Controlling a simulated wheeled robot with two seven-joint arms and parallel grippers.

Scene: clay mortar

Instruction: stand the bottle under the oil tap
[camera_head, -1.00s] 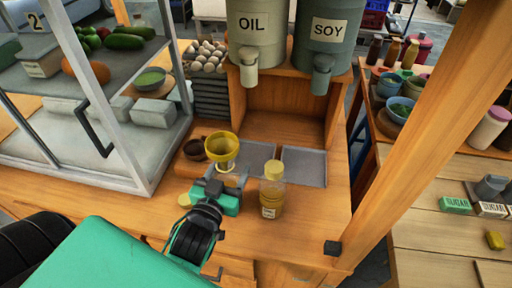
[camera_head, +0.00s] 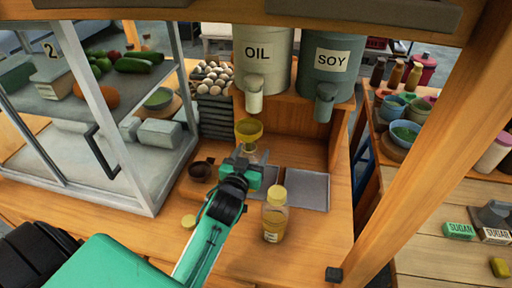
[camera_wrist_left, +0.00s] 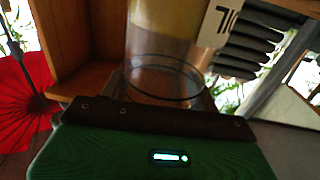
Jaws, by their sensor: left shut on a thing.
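My left gripper (camera_head: 250,168) is shut on a clear bottle (camera_head: 250,155) with a yellow funnel (camera_head: 249,131) in its neck. The bottle looks upright; its base is hidden behind the gripper. In the head view the funnel shows just below the spout of the oil tap (camera_head: 254,100), on the cream OIL container (camera_head: 262,52). I cannot tell if the bottle touches the surface below. The clear bottle wall also fills the middle of the left wrist view (camera_wrist_left: 160,80), with part of a white label beside it. My right gripper is not in view.
A capped bottle (camera_head: 274,220) stands at the front, right of my gripper. A metal tray (camera_head: 308,190) lies under the SOY container (camera_head: 325,65). A small brown bowl (camera_head: 201,171) and a yellow lid (camera_head: 188,221) are to the left. A glass cabinet (camera_head: 110,150) and wooden post (camera_head: 430,140) flank the counter.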

